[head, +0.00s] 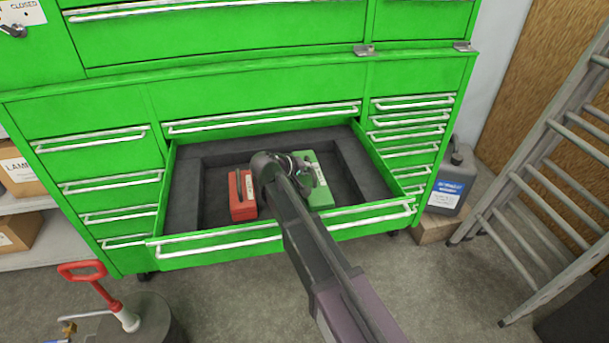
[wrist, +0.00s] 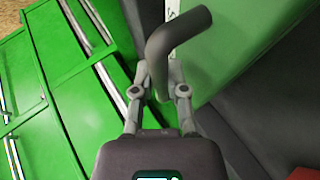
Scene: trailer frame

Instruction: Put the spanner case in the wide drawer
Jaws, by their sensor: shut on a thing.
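The wide drawer (head: 215,243) of the green cabinet is pulled open and has a dark lining. A green case (head: 319,189) with a dark handle is within the drawer's outline, right of its middle. I cannot tell if it rests on the drawer floor. My gripper (head: 300,168) is shut on its handle and hides part of the case. In the wrist view the fingers (wrist: 160,82) close around the dark bent handle (wrist: 180,35), beside the green case body (wrist: 235,50). A white label with a partly hidden letter shows there.
A red case (head: 241,204) lies in the drawer, left of the green case. Narrow drawers (head: 410,125) flank the open one on the right, all shut. A ladder (head: 540,180) and a grey canister (head: 450,182) stand at the right. A red-handled object (head: 85,270) stands front left.

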